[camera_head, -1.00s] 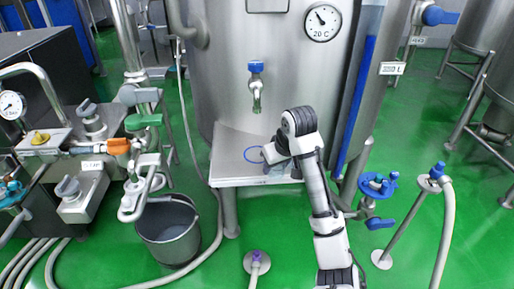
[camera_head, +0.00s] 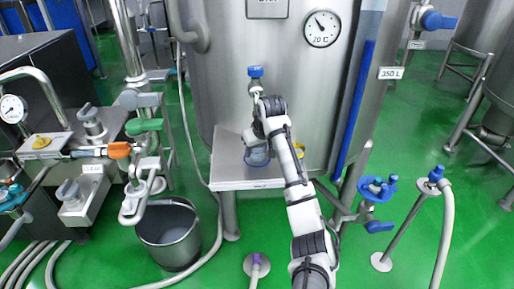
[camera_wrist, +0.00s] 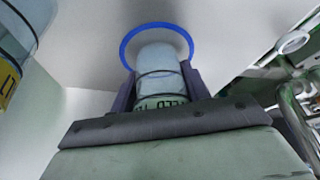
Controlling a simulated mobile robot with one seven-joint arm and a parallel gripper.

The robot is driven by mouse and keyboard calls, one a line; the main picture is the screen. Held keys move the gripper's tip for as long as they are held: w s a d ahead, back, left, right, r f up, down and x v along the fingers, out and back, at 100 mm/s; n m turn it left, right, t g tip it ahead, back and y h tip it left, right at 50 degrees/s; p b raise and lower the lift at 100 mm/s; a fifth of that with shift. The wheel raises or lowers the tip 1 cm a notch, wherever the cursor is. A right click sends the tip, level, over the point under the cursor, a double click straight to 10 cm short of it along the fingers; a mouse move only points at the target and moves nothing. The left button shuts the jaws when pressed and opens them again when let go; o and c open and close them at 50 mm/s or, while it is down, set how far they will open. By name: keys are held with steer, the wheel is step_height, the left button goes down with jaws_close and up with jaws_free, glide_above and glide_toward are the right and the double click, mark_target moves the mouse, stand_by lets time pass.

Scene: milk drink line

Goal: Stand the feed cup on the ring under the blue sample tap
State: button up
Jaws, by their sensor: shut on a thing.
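My gripper (camera_wrist: 157,88) is shut on a clear cup, taken as the feed cup (camera_wrist: 160,62), with a green label whose letters I cannot read. In the head view the cup (camera_head: 257,157) is upright at the blue ring (camera_head: 247,161) on the steel shelf, below the blue sample tap (camera_head: 256,72). In the wrist view the blue ring (camera_wrist: 125,48) shows around the cup's far end. I cannot tell whether the cup touches the shelf. My arm hides part of the tap's spout.
A second clear cup with a yellow label (camera_wrist: 9,78) is at the left of the wrist view. In the head view its yellow part (camera_head: 299,151) shows beside my arm. The steel shelf (camera_head: 235,172) is bare at its left. A bucket (camera_head: 168,235) stands on the floor below.

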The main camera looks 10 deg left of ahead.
steer(key=o, duration=1)
steer(key=shift+f, duration=0.1)
steer(key=shift+o, duration=0.2)
steer(key=shift+s+r, duration=0.1)
steer(key=shift+r, duration=0.35)
steer(key=s+d, duration=0.2)
steer(key=s+d+b, duration=0.1)
steer(key=s+d, duration=0.1)
steer(key=s, duration=0.1)
steer(key=s+d, duration=0.3)
steer(key=shift+s+r, duration=0.1)
steer(key=shift+r, duration=0.25)
steer(key=shift+s+d+f, duration=0.1)
steer(key=shift+s+d, duration=0.3)
steer(key=shift+s, duration=0.3)
